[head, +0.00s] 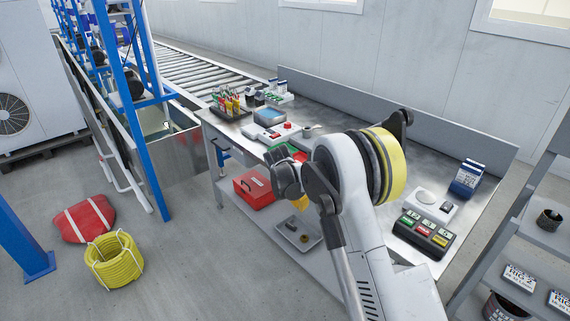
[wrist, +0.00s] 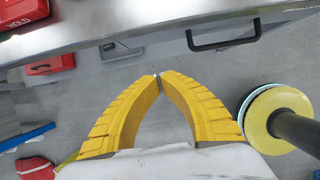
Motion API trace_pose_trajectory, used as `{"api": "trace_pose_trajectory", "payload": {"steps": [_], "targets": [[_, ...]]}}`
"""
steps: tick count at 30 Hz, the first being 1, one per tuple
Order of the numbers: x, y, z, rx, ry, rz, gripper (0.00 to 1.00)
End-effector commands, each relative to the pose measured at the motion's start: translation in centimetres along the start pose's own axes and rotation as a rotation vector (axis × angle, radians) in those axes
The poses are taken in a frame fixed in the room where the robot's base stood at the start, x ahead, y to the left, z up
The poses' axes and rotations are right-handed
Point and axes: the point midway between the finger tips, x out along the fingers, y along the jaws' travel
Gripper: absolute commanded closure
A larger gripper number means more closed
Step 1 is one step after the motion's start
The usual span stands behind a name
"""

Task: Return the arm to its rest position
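My gripper shows in the wrist view (wrist: 158,76) with its two yellow fingers meeting at the tips. It is shut, and only grey floor shows between the fingers. In the head view my arm rises in front of the metal workbench (head: 355,150) and bends down near its front edge. There the gripper is mostly hidden behind my arm; a small yellow part of it shows below the dark wrist. In the wrist view the workbench edge (wrist: 130,34) crosses the top, apart from the fingertips.
A red toolbox (head: 254,187) and a grey tray (head: 298,233) are on the lower shelf. The bench holds a tool rack (head: 230,112), a label-button box (head: 424,233) and a blue box (head: 466,178). A yellow hose coil (head: 114,259) and red bag (head: 84,219) lie on open floor.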

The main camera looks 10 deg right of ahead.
Motion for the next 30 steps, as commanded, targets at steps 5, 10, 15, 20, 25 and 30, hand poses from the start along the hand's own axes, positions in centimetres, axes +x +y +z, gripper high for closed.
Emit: {"api": "trace_pose_trajectory", "payload": {"steps": [5, 10, 15, 20, 25, 30], "targets": [[-2.2, -0.7, 0.7, 0.074, 0.005, 0.017, 1.0], [-9.1, -3.8, 2.2, 0.337, 0.032, 0.075, 1.0], [-16.4, -8.7, 2.9, 0.672, 0.083, 0.141, 1.0], [-21.9, -14.1, 2.1, 0.989, 0.15, 0.193, 1.0], [-25.9, -20.2, 0.0, 1.326, 0.24, 0.235, 1.0], [-28.0, -26.1, -3.1, 1.66, 0.349, 0.264, 1.0]]}}
